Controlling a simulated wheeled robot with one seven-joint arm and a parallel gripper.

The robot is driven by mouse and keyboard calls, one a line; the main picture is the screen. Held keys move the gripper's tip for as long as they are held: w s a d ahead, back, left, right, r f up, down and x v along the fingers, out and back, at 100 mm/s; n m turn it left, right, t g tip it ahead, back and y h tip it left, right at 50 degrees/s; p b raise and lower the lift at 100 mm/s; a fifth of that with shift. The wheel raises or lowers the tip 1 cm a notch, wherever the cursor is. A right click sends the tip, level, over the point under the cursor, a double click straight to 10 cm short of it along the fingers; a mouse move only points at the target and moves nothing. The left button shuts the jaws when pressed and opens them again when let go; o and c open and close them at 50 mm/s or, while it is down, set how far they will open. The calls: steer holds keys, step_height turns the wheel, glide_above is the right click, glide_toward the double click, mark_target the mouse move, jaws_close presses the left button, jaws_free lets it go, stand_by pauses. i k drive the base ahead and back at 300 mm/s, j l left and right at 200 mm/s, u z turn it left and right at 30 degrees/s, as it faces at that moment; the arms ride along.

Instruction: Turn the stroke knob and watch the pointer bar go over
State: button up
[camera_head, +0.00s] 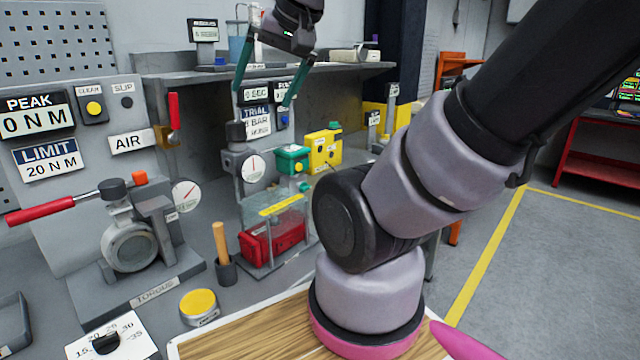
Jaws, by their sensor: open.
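My gripper (263,97) hangs at the upper middle, its two teal fingers spread wide with nothing between them. It is in front of the shelf and sign plates, above the rig with the round gauge (253,168). In that rig a yellow bar (282,205) lies across a clear case over a red block (272,242). I cannot tell whether this is the pointer bar. No knob shows a readable stroke label. A black knob (107,343) sits on a numbered dial plate at the lower left. A green unit (292,159) beside the rig has a small yellow part.
A torque stand (130,245) with a red-handled wrench (40,211) stands at the left. A wooden-handled tool (221,242) stands upright in a holder, and a yellow round button (199,302) is in front. A yellow box (325,149) is right of the green unit. My arm hides the right-hand bench.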

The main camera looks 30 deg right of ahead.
mark_target(303, 187)
steer(key=z, duration=0.75)
